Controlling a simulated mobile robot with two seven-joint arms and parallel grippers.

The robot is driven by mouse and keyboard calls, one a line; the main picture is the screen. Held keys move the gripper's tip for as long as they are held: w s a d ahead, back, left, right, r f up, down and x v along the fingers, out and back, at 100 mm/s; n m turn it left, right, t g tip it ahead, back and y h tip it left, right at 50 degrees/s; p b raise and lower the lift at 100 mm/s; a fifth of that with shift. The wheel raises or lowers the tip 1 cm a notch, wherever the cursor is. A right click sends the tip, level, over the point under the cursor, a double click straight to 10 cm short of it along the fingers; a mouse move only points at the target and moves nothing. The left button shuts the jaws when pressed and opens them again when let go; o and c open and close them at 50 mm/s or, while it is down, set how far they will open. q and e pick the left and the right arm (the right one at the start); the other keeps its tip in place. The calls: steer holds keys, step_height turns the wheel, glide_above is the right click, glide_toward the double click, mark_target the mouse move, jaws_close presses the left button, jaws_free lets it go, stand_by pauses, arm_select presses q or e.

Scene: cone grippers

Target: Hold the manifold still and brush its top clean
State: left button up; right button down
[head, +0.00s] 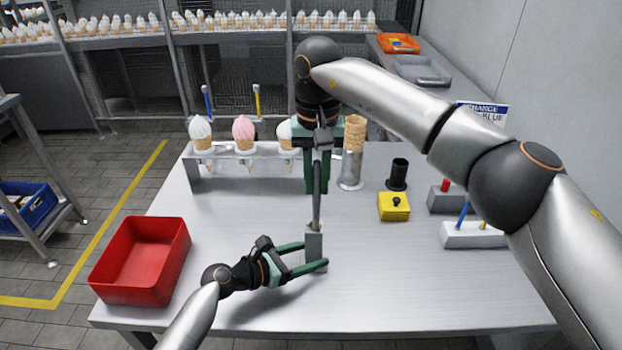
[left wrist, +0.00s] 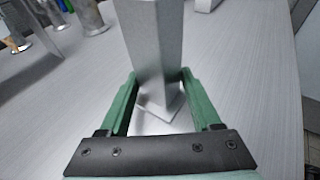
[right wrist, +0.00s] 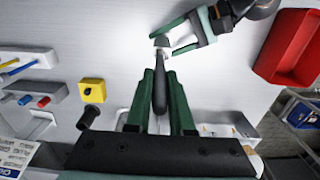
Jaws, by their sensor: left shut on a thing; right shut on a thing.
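The manifold (head: 314,241) is a small grey upright block on the table near its front middle. My left gripper (head: 314,256) is shut on it low down, with one green finger on each side. The left wrist view shows the block (left wrist: 157,50) standing between the fingers. My right gripper (head: 317,187) points down above it and is shut on a brush with a dark handle (head: 317,207). The handle also shows in the right wrist view (right wrist: 159,92). The brush's lower end is at the manifold's top; I cannot tell whether the bristles touch.
A red bin (head: 140,262) stands at the table's left. A rack (head: 240,152) with ice-cream cones stands behind, beside a metal cup (head: 350,172) of stacked cones. A yellow block (head: 394,207), a black cup (head: 398,174) and a white holder (head: 472,236) sit to the right.

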steer(key=shift+d, duration=0.35)
steer(key=shift+a, duration=0.1)
steer(key=shift+w+a+f, duration=0.1)
steer(key=shift+w+a, duration=0.7)
steer(key=shift+a, duration=0.3)
steer(key=shift+d, duration=0.1)
steer(key=shift+d, duration=1.15)
steer(key=shift+a, duration=1.15)
